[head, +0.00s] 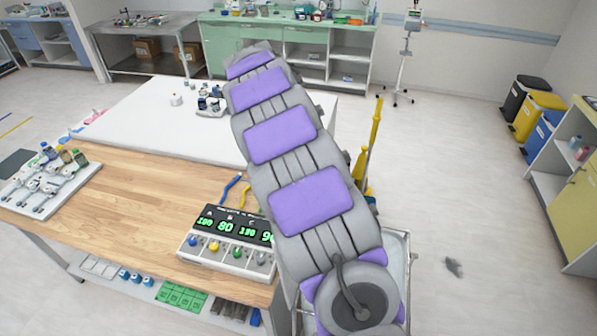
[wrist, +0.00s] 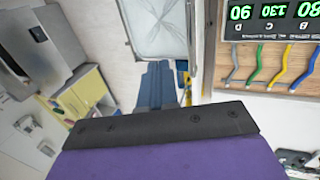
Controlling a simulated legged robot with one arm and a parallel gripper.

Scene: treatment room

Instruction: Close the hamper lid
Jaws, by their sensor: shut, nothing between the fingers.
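My gripper (wrist: 160,124) shows at the bottom of the wrist view as a purple body with a black straight edge. It is shut and empty. A pale, bag-like top in a thin metal frame (wrist: 155,25) is at the top of the wrist view, apart from my gripper. It may be the hamper. In the head view the same frame (head: 397,255) is partly hidden behind a grey and purple segmented structure. I cannot make out a lid or how it stands.
A wooden table (head: 135,190) with a digital display unit (head: 232,240) stands left of the frame. Yellow-handled cleaning gear (head: 374,135) stands behind it. Black, yellow and blue bins (head: 536,115) and a yellow cabinet (head: 580,205) line the right. The floor between is mostly clear.

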